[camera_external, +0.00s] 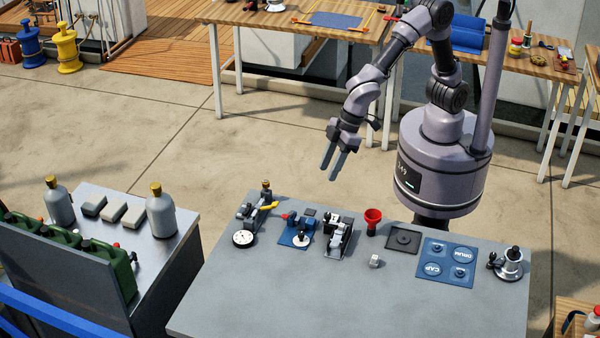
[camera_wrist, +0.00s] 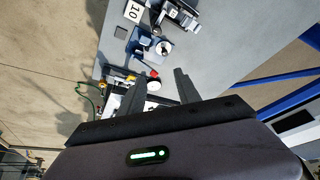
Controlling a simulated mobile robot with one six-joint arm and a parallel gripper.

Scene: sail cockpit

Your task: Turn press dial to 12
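A white round dial (camera_external: 243,239) with dark marks sits at the left end of the grey table, at the foot of a dark device with a yellow handle (camera_external: 268,206). Its reading is too small to tell. A white round face (camera_wrist: 154,85) shows between my fingers in the wrist view. I cannot tell for certain which is the press dial. My gripper (camera_external: 329,174) is open and empty, above and behind the table, apart from every device.
A black and metal device (camera_external: 339,236), red funnel (camera_external: 373,220), small pale block (camera_external: 375,261), dark tray (camera_external: 403,239) and blue mat (camera_external: 432,281) line the table. The table's front (camera_external: 330,310) is clear.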

